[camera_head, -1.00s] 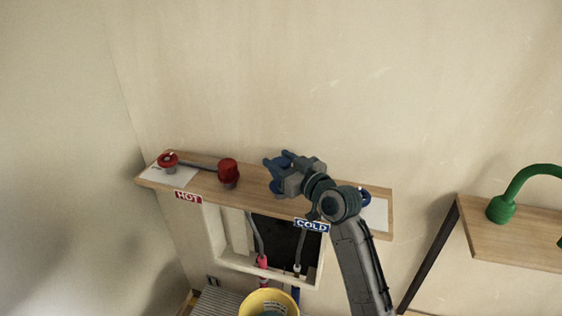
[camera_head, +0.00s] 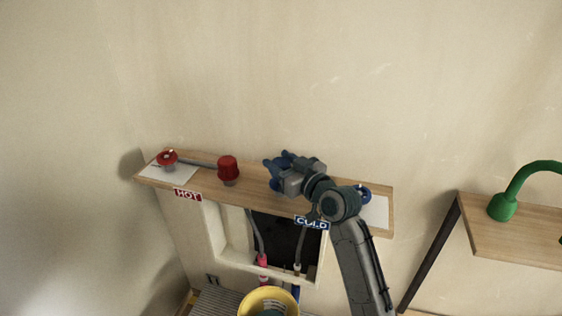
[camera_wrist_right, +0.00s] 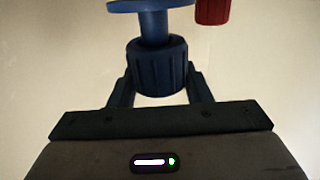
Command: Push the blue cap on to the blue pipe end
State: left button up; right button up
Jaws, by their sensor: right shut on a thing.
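My right gripper (camera_head: 276,172) is above the wooden shelf, reaching in from the lower right. In the right wrist view its fingers (camera_wrist_right: 159,88) are shut on a dark blue ribbed cap (camera_wrist_right: 158,68). A narrower blue stem (camera_wrist_right: 155,30) with a wide blue flange (camera_wrist_right: 150,5) extends from the cap's far side. I cannot tell from these views which part is the pipe end or how far the cap sits on it. In the head view blue parts show at the gripper's tip, but the wrist hides much there. My left gripper is not in view.
A red cap (camera_head: 228,166) stands on the shelf (camera_head: 250,190) left of my gripper. A red valve wheel (camera_head: 167,158) is farther left, and a blue wheel (camera_head: 364,193) is right, partly behind my arm. A yellow bucket (camera_head: 268,300) is below.

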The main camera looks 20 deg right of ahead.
jog(key=shift+f, duration=0.4)
jog(key=o, duration=1.1)
jog(key=shift+r, duration=0.1)
jog(key=shift+c, duration=0.2)
jog(key=b+v, duration=0.3)
jog(key=v, duration=0.6)
jog(key=shift+s, duration=0.1)
jog(key=shift+v, duration=0.85)
jog(key=shift+c, duration=0.4)
